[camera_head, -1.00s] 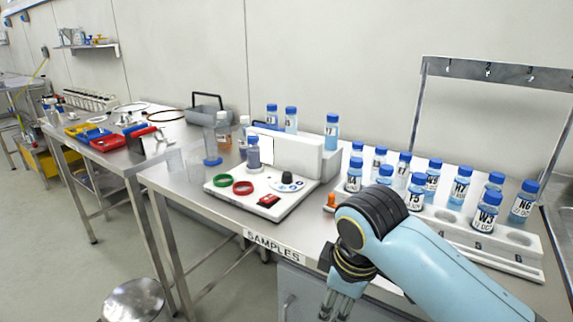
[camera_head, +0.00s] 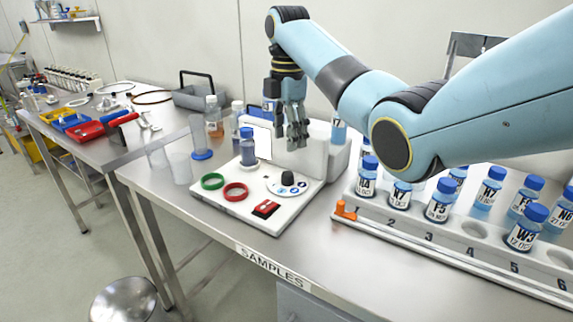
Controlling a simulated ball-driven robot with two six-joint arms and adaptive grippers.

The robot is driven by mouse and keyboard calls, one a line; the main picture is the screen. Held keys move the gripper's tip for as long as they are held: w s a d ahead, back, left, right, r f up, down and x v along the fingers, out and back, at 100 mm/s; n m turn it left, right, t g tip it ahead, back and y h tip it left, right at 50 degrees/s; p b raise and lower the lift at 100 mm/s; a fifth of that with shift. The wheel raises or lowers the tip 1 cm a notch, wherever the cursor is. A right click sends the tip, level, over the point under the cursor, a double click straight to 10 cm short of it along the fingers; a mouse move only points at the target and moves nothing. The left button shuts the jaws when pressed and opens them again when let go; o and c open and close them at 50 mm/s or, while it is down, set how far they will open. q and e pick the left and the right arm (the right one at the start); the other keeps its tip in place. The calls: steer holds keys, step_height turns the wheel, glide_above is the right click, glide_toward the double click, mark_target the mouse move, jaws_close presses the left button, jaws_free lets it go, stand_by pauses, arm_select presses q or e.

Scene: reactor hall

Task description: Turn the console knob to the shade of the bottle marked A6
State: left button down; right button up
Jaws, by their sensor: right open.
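The white console (camera_head: 225,209) stands on the steel bench. Its black knob (camera_head: 288,178) sits on a round white dial (camera_head: 273,188) with blue shade patches; I cannot tell which patch it points to. A blue-capped bottle (camera_head: 248,158) with darker blue liquid stands on the console left of the knob; no mark is readable on it. I cannot make out a bottle marked A6. My right gripper (camera_head: 292,146) is open and empty, pointing down above the knob and apart from it, in front of the console's upright back part. My left gripper is not in view.
A green ring (camera_head: 212,181), a red ring (camera_head: 236,191) and a red switch (camera_head: 266,208) are on the console. Clear cylinders (camera_head: 181,168) stand left of it. My right arm hides part of the rack.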

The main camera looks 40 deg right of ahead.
glide_above(288, 174)
step_height(288, 174, down, 5)
steer(key=shift+r, duration=0.2)
step_height(288, 174, down, 4)
steer(key=shift+w+f, duration=0.1)
steer(key=shift+f, duration=0.65)
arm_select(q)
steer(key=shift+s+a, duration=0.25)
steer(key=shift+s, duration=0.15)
arm_select(e)
steer(key=shift+c, duration=0.7)
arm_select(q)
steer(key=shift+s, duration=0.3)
arm_select(e)
jaws_close()
